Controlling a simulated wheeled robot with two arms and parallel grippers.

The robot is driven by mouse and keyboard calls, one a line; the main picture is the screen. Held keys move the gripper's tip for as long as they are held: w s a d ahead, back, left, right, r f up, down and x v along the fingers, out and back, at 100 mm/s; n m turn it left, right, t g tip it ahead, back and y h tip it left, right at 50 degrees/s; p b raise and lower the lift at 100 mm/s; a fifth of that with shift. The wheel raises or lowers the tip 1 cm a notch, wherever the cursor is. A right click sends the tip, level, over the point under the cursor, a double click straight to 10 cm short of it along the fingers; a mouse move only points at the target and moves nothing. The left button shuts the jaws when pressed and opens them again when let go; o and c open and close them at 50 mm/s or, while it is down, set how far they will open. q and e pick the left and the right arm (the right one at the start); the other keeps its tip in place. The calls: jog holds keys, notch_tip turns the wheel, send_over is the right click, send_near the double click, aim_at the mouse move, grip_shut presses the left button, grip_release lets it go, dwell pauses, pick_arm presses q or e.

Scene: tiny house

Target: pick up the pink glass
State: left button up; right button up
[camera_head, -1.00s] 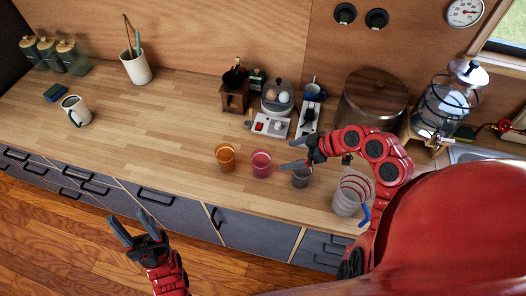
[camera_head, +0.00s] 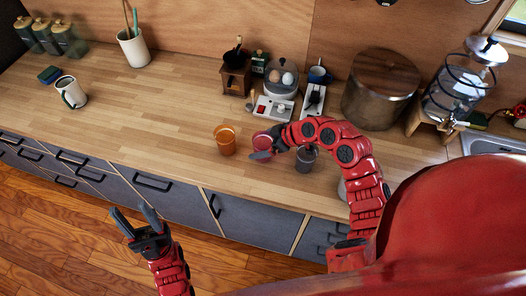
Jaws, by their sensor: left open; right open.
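The pink glass (camera_head: 263,141) stands on the wooden counter, partly hidden behind my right gripper. My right gripper (camera_head: 264,145) is open, with its fingers at the glass. One finger passes in front of the glass; I cannot tell whether they touch. An orange glass (camera_head: 226,140) stands just left of the pink one. A dark grey glass (camera_head: 305,158) stands to the right, below my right arm. My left gripper (camera_head: 136,223) is open and empty, over the floor in front of the drawers.
A clear glass (camera_head: 343,190) is mostly hidden behind my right arm. A white mug (camera_head: 71,92) is far left. The counter between is clear.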

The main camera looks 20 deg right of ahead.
jog(key=x, duration=0.2)
jog(key=shift+w+a+f+b, duration=0.1)
jog(key=shift+w+f+b, duration=0.1)
jog(key=shift+f+b, duration=0.15)
jog(key=shift+r, duration=0.15)
jog(key=shift+s, duration=0.1)
jog(key=c, duration=1.4)
